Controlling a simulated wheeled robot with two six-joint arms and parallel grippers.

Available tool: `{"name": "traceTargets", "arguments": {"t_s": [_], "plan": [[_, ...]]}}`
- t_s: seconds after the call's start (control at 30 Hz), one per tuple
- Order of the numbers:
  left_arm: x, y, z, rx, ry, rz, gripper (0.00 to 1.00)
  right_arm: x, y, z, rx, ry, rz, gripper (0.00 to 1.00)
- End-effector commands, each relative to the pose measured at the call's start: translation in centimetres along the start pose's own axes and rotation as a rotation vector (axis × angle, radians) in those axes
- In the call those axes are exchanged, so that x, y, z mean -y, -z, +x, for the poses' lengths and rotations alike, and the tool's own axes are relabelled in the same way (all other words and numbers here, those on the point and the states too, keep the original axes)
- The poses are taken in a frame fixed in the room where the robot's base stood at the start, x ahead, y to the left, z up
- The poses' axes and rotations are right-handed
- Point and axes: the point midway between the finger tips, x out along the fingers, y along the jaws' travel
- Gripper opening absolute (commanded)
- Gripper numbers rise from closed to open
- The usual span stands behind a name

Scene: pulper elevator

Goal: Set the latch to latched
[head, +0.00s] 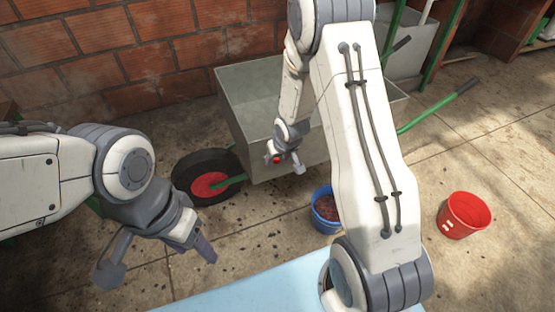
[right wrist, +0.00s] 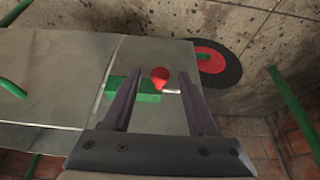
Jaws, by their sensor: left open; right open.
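The latch appears to be the small red knob (right wrist: 160,77) on a green bracket (right wrist: 145,97) at the end of the grey metal cart (right wrist: 60,75). A silvery piece, perhaps its bolt, shows just right of the knob. The knob also shows as a red spot in the head view (head: 277,159). My right gripper (head: 287,162) is open at the cart's near end; in the right wrist view its fingers (right wrist: 158,80) stand either side of the knob. Contact cannot be told. My left gripper (head: 209,255) is open and empty, away from the cart at lower left.
A black wheel with a red hub (head: 209,184) stands left of the cart. A blue bucket (head: 325,212) with dark red contents and a red bucket (head: 463,216) stand on the floor. A light blue surface (head: 260,288) lies in front. A brick wall (head: 150,45) is behind.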

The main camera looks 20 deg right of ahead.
Motion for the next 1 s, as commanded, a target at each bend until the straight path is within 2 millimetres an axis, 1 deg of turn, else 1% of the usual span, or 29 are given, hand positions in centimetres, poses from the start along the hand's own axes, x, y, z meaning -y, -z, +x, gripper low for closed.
{"name": "traceTargets", "arguments": {"t_s": [0.1,0.13,0.17,0.2,0.27,0.3,1.0], "plan": [[0.0,0.0,-0.03,0.0,0.0,0.0,0.59,0.0,0.01,-0.03,0.0,0.0,0.0,0.59],[0.0,0.0,-0.03,0.0,0.0,0.0,0.59,0.0,0.01,-0.04,0.0,0.0,0.0,0.52],[0.0,0.0,-0.03,0.0,0.0,0.0,0.59,0.0,0.01,-0.04,0.0,0.0,0.0,0.4],[0.0,0.0,-0.03,0.0,0.0,0.0,0.59,0.0,0.01,-0.04,0.0,0.0,0.0,0.25],[0.0,0.0,-0.03,0.0,0.0,0.0,0.59,0.0,0.01,-0.04,0.0,0.0,0.0,0.02],[0.0,0.0,-0.03,0.0,0.0,0.0,0.59,0.0,0.01,-0.04,0.0,0.0,0.0,0.0],[0.0,0.0,-0.03,0.0,0.0,0.0,0.59,-0.01,-0.02,-0.06,0.001,0.0,0.001,0.0]]}}
